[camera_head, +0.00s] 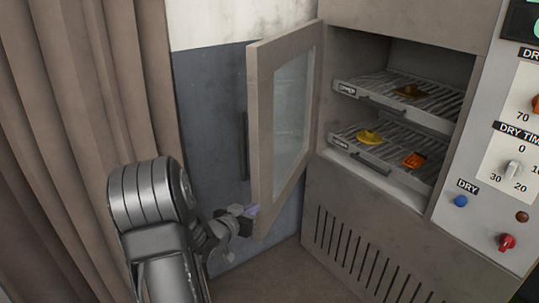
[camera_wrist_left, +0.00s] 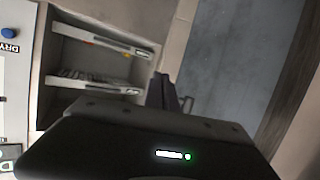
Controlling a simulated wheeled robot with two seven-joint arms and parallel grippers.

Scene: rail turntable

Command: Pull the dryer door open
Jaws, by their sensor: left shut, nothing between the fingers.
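The dryer door (camera_head: 262,145) stands wide open in the head view, swung out to the left of the dryer's opening. It has a beige frame, a glass pane and a dark upright handle (camera_head: 244,145) on its outer face. My left gripper (camera_head: 246,211) is shut and empty, beside the lower part of the door's free edge. I cannot tell whether the fingertips touch the door. In the left wrist view the dark fingers (camera_wrist_left: 168,92) point toward the dryer, with a grey pane to their right. My right gripper is out of view.
Inside the dryer are two wire racks, an upper one (camera_head: 400,92) and a lower one (camera_head: 392,148), bearing small yellow and orange pieces. A control panel (camera_head: 490,185) with knobs is at the right. A brown curtain (camera_head: 85,110) hangs at the left.

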